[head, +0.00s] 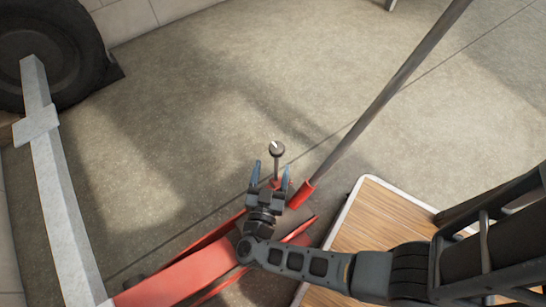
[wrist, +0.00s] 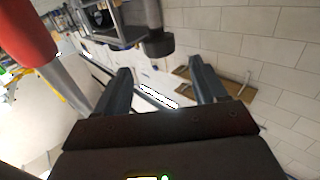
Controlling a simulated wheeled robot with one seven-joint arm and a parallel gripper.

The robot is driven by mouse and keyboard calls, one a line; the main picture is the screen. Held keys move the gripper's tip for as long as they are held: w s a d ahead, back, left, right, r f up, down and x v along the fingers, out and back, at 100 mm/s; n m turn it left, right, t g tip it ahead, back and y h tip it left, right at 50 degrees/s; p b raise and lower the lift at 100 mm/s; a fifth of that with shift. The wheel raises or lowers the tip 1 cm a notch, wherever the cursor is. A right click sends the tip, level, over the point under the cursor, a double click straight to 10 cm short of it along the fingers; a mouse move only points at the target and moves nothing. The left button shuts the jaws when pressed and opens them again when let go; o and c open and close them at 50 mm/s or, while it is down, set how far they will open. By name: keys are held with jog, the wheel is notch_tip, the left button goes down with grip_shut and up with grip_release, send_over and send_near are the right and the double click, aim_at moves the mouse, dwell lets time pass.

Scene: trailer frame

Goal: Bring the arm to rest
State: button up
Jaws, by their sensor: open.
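My arm reaches from the lower right of the head view over a red floor jack (head: 180,280). My gripper (head: 272,167) is open, with its two bluish fingers apart. In the head view a grey knob on a short stem (head: 277,149) shows between and just beyond the fingertips; I cannot tell whether they touch it. In the wrist view my gripper (wrist: 160,67) has spread fingers with nothing held between them. A red socket (wrist: 27,35) with a grey pole is at the upper left there. My wrist hides part of the jack.
The jack's long grey handle (head: 390,95) slants up to the right from a red socket. A wood-topped platform (head: 350,215) lies right of the jack. A pale metal beam (head: 62,190) and a tyre (head: 50,45) stand at left. The concrete floor (head: 220,90) beyond is mostly clear.

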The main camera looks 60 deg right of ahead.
dwell(0.5)
jog(key=s+a+r+n+t+y, duration=0.2)
jog(key=s+a+r+t+y, duration=0.15)
jog(key=r+t, duration=0.2)
jog(key=s+a+r+n+t+y, duration=0.25)
jog(key=s+a+r+t, duration=0.2)
jog(key=r, duration=0.25)
jog(key=s+d+r+n+g+y, duration=0.1)
jog(key=s+r+n+y, duration=0.4)
jog(key=r, duration=0.3)
jog(key=s+d+r+n+g+y, duration=0.1)
jog(key=s+d+r+n+y, duration=0.1)
jog(key=s+r+n+y, duration=0.55)
notch_tip(320, 180, up, 32)
jog(key=w+m+h+p, duration=0.1)
jog(key=w+m+p, duration=0.2)
jog(key=p, duration=2.8)
jog(key=shift+a+h, duration=0.3)
jog(key=shift+h, duration=0.05)
